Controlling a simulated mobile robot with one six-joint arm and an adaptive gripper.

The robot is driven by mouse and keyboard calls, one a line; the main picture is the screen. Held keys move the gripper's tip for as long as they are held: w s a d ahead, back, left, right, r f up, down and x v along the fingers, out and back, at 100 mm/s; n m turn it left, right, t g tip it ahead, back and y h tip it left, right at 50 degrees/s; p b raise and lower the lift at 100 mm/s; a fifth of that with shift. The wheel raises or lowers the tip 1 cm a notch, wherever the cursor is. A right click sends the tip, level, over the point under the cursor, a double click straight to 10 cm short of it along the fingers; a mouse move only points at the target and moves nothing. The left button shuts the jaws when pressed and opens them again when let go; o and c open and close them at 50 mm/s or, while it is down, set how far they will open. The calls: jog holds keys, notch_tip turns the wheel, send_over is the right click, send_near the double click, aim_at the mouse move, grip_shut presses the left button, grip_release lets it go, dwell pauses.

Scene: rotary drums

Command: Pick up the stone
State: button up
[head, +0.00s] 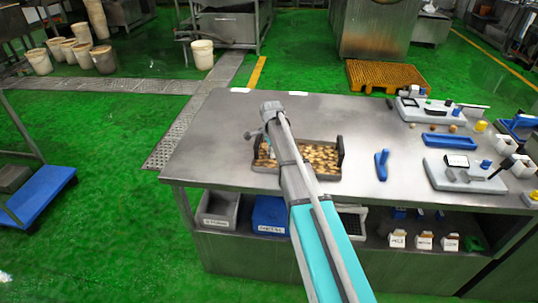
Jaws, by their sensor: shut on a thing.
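A dark-rimmed tray (341,160) on the steel table holds many small tan and brown pieces (320,157). No single stone can be told apart among them at this size. My gripper (269,153) points down over the left part of the tray, partly hidden by my own arm. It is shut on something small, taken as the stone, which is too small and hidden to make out. I cannot tell whether it touches the other pieces.
The steel table (222,150) is clear left of the tray. A blue upright tool (382,165) stands to the right. Further right are a blue tray (450,142), two grey-white devices (430,110) (466,177) and small items. Bins (217,210) sit on the shelf below.

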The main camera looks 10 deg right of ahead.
jog(key=shift+r, duration=0.1)
jog(key=shift+r+p, duration=0.9)
jog(key=shift+p, duration=0.1)
jog(key=shift+s+d+r+p, duration=0.1)
jog(key=shift+s+r+p, duration=1.75)
jog(key=shift+s, duration=0.5)
jog(key=shift+s+d+r+p, duration=0.1)
jog(key=shift+s+r+p, duration=1.7)
jog(key=shift+s, duration=0.5)
jog(key=shift+s+d+r+p, duration=0.1)
jog(key=shift+s+r+p, duration=1.75)
jog(key=shift+s, duration=0.5)
